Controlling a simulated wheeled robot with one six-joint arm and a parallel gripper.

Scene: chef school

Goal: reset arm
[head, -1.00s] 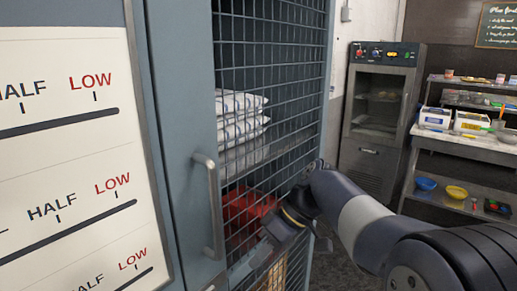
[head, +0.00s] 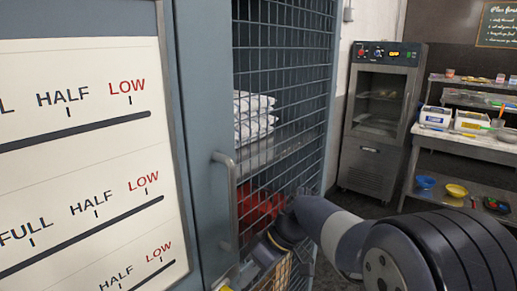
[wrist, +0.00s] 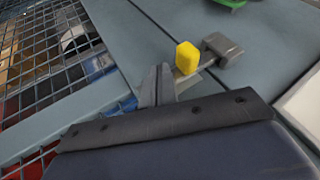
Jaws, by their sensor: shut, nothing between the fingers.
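My gripper (wrist: 157,84) is shut and empty in the wrist view, its two dark fingers close together. Just beyond it are a yellow block (wrist: 187,59) and a grey latch-like piece (wrist: 222,48) on the blue-grey cabinet front; I cannot tell whether the fingers touch them. In the head view my arm reaches forward and down to the left, with its wrist in front of the cabinet's wire mesh door (head: 290,110). The fingertips are not clear there.
The cabinet has a vertical handle (head: 227,205). Folded striped cloths (head: 252,115) and a red item (head: 258,203) are behind the mesh. A sign board (head: 70,150) stands at the left. An oven-like unit (head: 380,120) and a shelved table (head: 465,145) are at the back right.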

